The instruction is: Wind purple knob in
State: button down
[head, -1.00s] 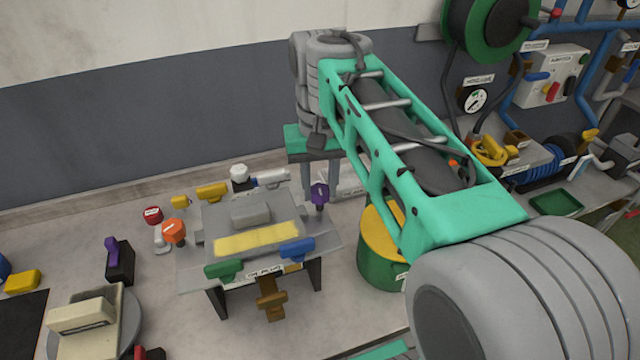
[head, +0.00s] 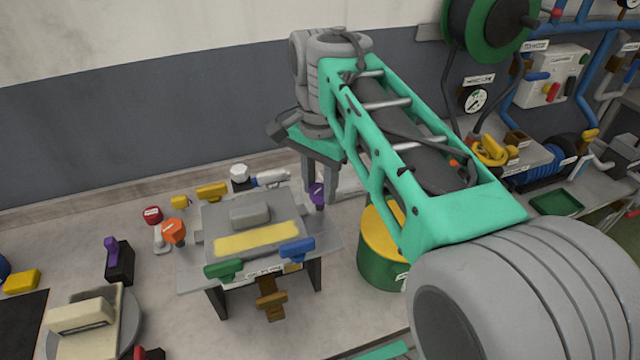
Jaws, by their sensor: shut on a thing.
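The purple knob (head: 317,195) stands at the right edge of a small grey table fixture (head: 328,240), which has a grey block and a yellow strip on top. My gripper (head: 320,188) reaches down from above, its grey fingers around the purple knob and shut on it. The knob is partly hidden by the fingers, so their exact contact cannot be made out. The wrist above is turned at an angle.
Around the fixture are an orange knob (head: 174,232), a green knob (head: 223,268), a blue knob (head: 297,249) and yellow knobs (head: 211,191). A green and yellow drum (head: 380,260) stands close on the right. A wall (head: 150,140) rises behind.

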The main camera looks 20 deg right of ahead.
aim_at(320, 189)
jog(key=shift+m, duration=0.5)
jog(key=c, duration=1)
grip_release()
jog(key=shift+r, duration=0.1)
notch_tip(320, 189, up, 8)
jog(key=shift+f, duration=0.15)
